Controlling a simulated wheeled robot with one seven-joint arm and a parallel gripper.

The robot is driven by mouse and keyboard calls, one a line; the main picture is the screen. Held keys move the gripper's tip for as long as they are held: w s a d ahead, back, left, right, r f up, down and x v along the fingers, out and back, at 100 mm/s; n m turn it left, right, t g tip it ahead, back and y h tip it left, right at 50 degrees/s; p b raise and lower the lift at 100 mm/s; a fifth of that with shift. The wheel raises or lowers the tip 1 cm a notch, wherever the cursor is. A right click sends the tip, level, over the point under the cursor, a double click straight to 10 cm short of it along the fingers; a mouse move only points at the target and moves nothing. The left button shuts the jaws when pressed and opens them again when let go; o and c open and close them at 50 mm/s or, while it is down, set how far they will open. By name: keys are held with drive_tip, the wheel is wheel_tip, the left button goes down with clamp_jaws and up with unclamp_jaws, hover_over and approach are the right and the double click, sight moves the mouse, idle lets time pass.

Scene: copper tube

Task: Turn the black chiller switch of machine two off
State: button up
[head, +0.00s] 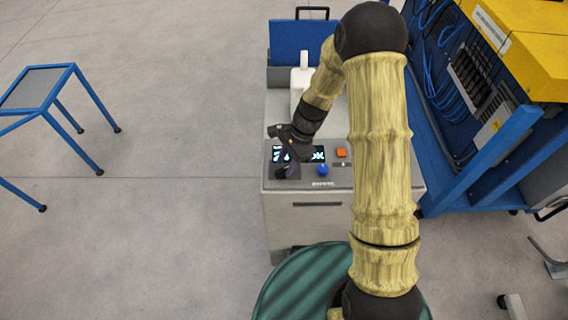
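A grey machine cabinet (307,215) stands in front of me with a control panel on its top front edge. The panel carries a lit display (317,154), an orange button (341,152), a blue knob (323,170) and a black switch (280,173) at the left. My gripper (288,165) points down over the left of the panel, right at the black switch. It partly hides the switch and the display. Whether its fingers touch the switch, or are open or shut, I cannot tell. No label that I can read says which machine this is.
A blue-framed table (38,88) stands at the left on open concrete floor. A blue and yellow rack with cables (470,80) stands close on the right. A blue panel (290,40) and a white part (301,75) are behind the control panel.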

drive_tip(key=shift+x, duration=0.8)
